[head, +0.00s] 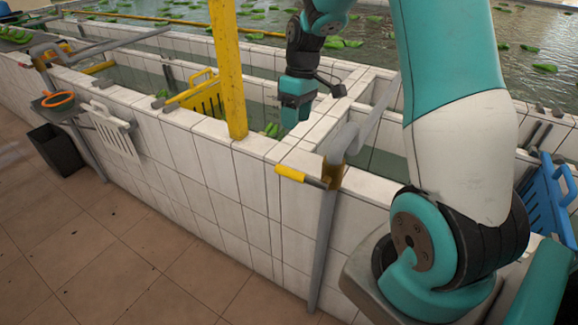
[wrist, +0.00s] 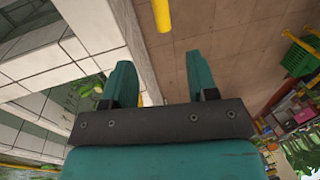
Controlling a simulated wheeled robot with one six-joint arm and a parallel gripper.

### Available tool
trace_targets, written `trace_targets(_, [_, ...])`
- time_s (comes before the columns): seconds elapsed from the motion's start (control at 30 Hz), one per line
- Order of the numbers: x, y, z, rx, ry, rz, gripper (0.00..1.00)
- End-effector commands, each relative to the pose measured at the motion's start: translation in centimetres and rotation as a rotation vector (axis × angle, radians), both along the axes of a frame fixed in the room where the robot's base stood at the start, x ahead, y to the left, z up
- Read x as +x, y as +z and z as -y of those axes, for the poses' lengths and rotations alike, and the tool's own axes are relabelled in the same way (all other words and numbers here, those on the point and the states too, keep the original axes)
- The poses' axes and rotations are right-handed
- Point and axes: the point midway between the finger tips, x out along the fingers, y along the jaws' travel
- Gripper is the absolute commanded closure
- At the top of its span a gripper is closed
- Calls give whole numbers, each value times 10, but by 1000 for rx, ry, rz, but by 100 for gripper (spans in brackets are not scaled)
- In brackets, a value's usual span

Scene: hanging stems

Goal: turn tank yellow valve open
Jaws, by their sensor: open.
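The yellow valve handle (head: 290,174) is a short lever on a grey-brown pipe fitting (head: 335,165) at the tank's front rim in the head view. It sticks out to the left over the tiled wall. A yellow bar that looks like this handle (wrist: 161,15) shows at the top of the wrist view, beyond the fingertips. My gripper (head: 294,112) points down over the tank, above and behind the handle, apart from it. In the wrist view its two teal fingers (wrist: 160,68) are spread with nothing held between them.
A yellow post (head: 229,70) stands on the rim left of my gripper. A yellow slatted panel (head: 203,97) and green leaves are in the tank. A blue slatted panel (head: 545,195) is at the right. The tiled floor (head: 130,260) in front is mostly clear.

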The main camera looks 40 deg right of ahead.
Motion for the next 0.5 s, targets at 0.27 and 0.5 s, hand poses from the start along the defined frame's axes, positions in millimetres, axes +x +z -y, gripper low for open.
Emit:
trace_targets(0.27, [-6,-61,-14,3,2,-7,47])
trace_targets(0.5, [-9,-111,-23,1,2,-5,47])
